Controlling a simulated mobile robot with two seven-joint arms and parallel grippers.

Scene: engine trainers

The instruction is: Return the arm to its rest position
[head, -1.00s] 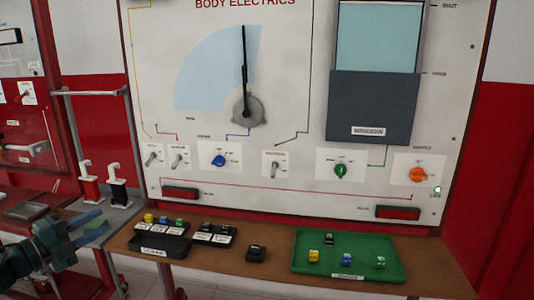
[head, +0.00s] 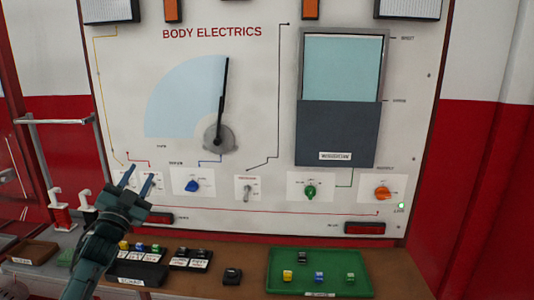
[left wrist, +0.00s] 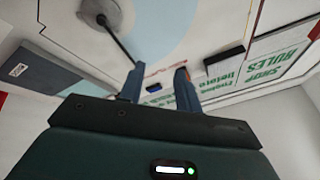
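My left gripper (head: 138,179) is raised in front of the lower left of the body electrics board (head: 255,120). Its two blue fingers point up and stand apart with nothing between them. It covers part of the small switches at the board's lower left; whether it touches the board I cannot tell. In the left wrist view the open fingers (left wrist: 159,82) also show empty, with the board beyond them. My right gripper is not in view.
Below the board, a bench holds a black tray (head: 140,273) with small blocks, a loose black block (head: 232,276) and a green tray (head: 345,287) with several blocks. The board carries a blue knob (head: 192,186), a green knob (head: 310,190) and an orange knob (head: 382,192).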

